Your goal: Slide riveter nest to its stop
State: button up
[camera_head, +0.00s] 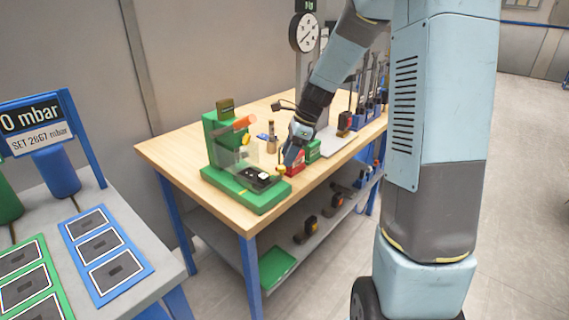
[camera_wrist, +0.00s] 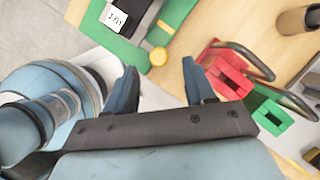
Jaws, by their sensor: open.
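The green riveter (camera_head: 228,140) stands on the wooden table, with an orange part on top and a clear guard in front. Its dark nest (camera_head: 262,181) lies on the green base and carries a pale piece. In the wrist view the dark nest (camera_wrist: 138,8) shows at the top edge with a white label, partly cut off. A round yellow knob (camera_wrist: 158,56) is beside the green base (camera_wrist: 118,46). My gripper (camera_wrist: 158,68) is open and empty, its fingertips to either side of the knob in the picture. I cannot tell its height over the knob. In the head view my gripper (camera_head: 292,157) is beside the riveter.
A red holder (camera_wrist: 230,75) and a green holder (camera_wrist: 268,116) stand close to the right finger. A brown cylinder (camera_wrist: 298,20) is farther right. A dial gauge stand (camera_head: 304,33) and blue racks are at the table's back. Bare tabletop (camera_head: 175,150) lies left of the riveter.

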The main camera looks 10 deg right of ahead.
jog(key=shift+x, duration=1.9)
grip_shut()
